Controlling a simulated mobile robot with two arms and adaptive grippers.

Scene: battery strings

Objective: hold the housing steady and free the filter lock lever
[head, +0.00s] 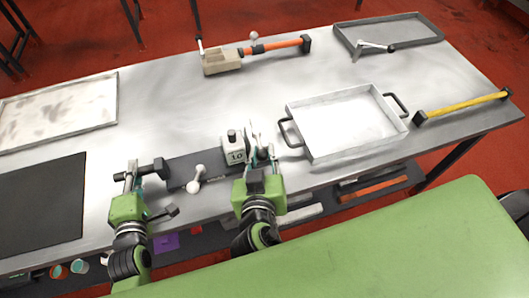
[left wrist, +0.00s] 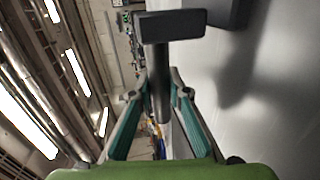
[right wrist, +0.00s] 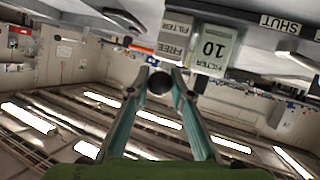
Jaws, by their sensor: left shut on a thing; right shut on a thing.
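The dark grey housing (head: 205,166) lies near the table's front edge, with a white block (head: 236,153) marked 10 at its right end. In the left wrist view, my left gripper (left wrist: 160,100) is shut on the stem of a dark T-shaped handle (left wrist: 172,25). In the head view, my left gripper (head: 132,180) is at the housing's left end. My right gripper (head: 262,150) is just right of the block. In the right wrist view it is shut at a dark round knob (right wrist: 160,83), near the FILTER FREE label (right wrist: 175,35). The lever's stem is mostly hidden.
A small white lever (head: 194,182) sits on the housing's front. A white tray with black handles (head: 345,125) stands to the right, with a yellow-handled tool (head: 465,105) beyond it. A black mat (head: 40,205) lies left. The table's middle (head: 175,110) is clear.

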